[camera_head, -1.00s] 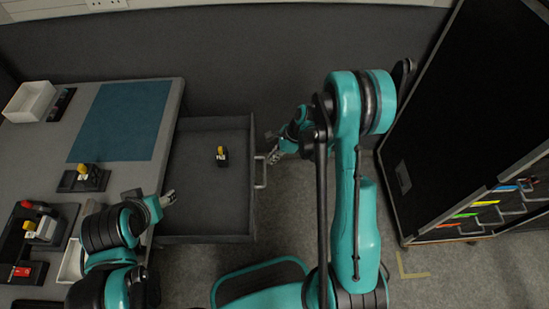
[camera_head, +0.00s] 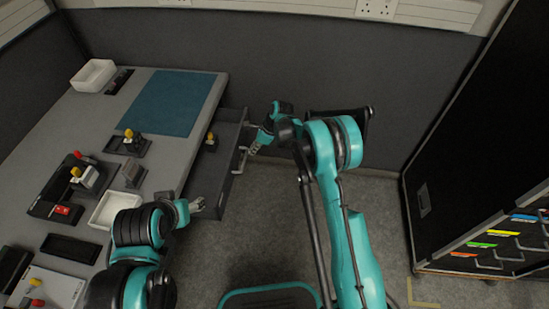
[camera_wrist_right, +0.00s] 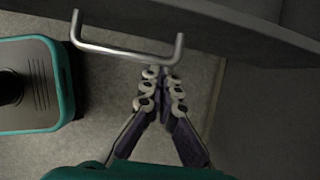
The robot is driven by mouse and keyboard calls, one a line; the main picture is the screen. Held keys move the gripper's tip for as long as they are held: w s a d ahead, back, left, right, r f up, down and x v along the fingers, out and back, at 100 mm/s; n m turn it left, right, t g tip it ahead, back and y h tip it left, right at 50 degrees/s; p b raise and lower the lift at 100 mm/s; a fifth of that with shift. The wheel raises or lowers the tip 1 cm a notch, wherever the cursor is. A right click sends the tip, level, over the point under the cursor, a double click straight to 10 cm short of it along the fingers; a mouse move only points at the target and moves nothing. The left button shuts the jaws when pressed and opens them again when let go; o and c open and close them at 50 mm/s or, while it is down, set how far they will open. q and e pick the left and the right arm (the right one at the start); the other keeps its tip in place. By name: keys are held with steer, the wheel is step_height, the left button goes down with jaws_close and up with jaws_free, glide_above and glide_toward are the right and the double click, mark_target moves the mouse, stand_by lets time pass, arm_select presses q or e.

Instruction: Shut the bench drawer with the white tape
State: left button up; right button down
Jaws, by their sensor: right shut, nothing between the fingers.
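The grey bench drawer (camera_head: 228,116) stands partly out from the right side of the bench. Its metal handle (camera_head: 240,159) shows on the front, and also in the right wrist view (camera_wrist_right: 125,50). My right gripper (camera_head: 253,148) is shut and empty at the drawer front; in the right wrist view its fingertips (camera_wrist_right: 162,72) are close to the handle's right end. I cannot tell whether they touch the drawer. A small black item with a yellow top (camera_head: 211,138) stands in the drawer. No white tape can be made out. My left gripper (camera_head: 197,205) is over the drawer's near side, its jaws unclear.
The bench (camera_head: 65,125) holds a blue mat (camera_head: 172,103), a white bin (camera_head: 93,75), a white tray (camera_head: 113,208) and several small black-based items. A black cabinet (camera_head: 455,140) with coloured labels stands at the right. Floor between drawer and cabinet is clear.

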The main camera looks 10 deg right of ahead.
steer(key=w+a, duration=0.1)
steer(key=a, duration=0.3)
steer(key=w+a, duration=0.1)
steer(key=a, duration=0.3)
steer(key=w+a, duration=0.1)
steer(key=a, duration=0.3)
steer(key=shift+w+a, duration=0.3)
steer(key=shift+w, duration=0.05)
arm_select(q)
steer(key=shift+d, duration=0.1)
arm_select(e)
steer(key=shift+w+a, duration=0.1)
steer(key=shift+a, duration=0.35)
arm_select(q)
steer(key=shift+f, duration=0.1)
